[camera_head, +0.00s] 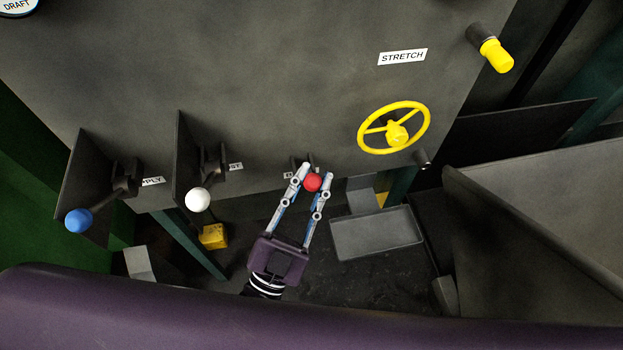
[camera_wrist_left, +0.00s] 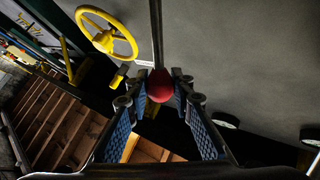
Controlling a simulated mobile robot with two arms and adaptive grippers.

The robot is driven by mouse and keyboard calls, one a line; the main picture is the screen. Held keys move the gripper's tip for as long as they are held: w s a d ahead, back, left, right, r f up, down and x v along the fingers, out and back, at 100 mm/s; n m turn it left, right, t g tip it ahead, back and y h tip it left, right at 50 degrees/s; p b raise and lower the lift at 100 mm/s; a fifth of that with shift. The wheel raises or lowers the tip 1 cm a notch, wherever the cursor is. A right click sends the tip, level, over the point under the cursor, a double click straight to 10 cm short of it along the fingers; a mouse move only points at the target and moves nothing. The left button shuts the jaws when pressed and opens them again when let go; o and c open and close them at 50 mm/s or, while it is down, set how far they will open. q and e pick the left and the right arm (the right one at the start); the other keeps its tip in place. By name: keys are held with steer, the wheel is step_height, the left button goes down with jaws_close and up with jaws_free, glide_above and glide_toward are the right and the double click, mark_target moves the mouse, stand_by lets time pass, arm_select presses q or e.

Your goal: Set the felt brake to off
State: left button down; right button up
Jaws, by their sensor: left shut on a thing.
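A lever with a red ball knob (camera_head: 312,182) stands out from the lower edge of the dark panel (camera_head: 290,80). Its label is mostly hidden, so I cannot read whether it says felt brake. My left gripper (camera_head: 315,180) is shut on the red knob, one finger on each side. In the left wrist view the red knob (camera_wrist_left: 160,86) sits between the fingertips (camera_wrist_left: 160,90), with its thin dark rod running up from it. My right gripper is not in view.
To the left are levers with a white knob (camera_head: 197,200) and a blue knob (camera_head: 78,220), each beside a dark plate. A yellow handwheel (camera_head: 394,127) and a yellow handle (camera_head: 496,55) are at the right. A grey tray (camera_head: 376,233) lies below.

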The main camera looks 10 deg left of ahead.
arm_select(q)
steer(key=c, duration=1.7)
jaws_free()
steer(key=v, duration=1.2)
